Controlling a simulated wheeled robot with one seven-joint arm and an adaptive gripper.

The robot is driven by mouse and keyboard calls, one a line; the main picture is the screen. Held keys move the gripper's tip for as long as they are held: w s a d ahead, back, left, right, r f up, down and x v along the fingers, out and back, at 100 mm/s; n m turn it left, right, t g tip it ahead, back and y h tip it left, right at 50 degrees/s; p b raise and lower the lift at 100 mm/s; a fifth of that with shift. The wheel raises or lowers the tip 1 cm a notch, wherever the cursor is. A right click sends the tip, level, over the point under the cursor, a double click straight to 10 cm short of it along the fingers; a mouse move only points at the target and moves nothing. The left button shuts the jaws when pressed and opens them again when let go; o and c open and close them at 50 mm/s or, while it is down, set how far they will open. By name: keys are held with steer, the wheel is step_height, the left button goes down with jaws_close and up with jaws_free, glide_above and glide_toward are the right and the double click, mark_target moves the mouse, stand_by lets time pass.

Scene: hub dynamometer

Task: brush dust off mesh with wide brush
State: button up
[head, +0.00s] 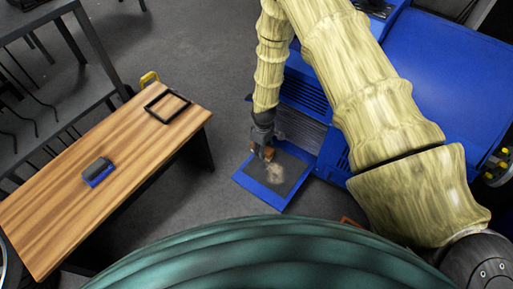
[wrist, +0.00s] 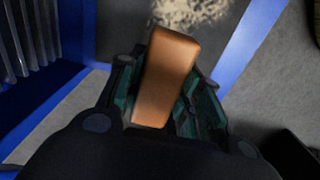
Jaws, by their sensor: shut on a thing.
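My gripper (head: 262,143) reaches down over a blue-framed panel with a dark grey mesh. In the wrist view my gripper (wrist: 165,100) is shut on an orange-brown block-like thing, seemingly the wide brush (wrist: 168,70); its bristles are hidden. In the head view the brush (head: 268,153) shows as a small orange patch at the fingertips. The mesh (head: 291,165) has a tan patch of dust (head: 273,174) just below the brush. The dust (wrist: 190,12) also shows at the top of the wrist view, beyond the brush. I cannot tell whether the brush touches the mesh.
The mesh panel sticks out from a large blue machine (head: 440,70). A wooden bench (head: 60,205) at left holds a blue and dark block (head: 97,171) and a black square frame (head: 167,105). Grey floor between bench and panel is clear.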

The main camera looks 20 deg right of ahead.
steer(key=shift+r+p, duration=0.9)
steer(key=shift+r, duration=0.55)
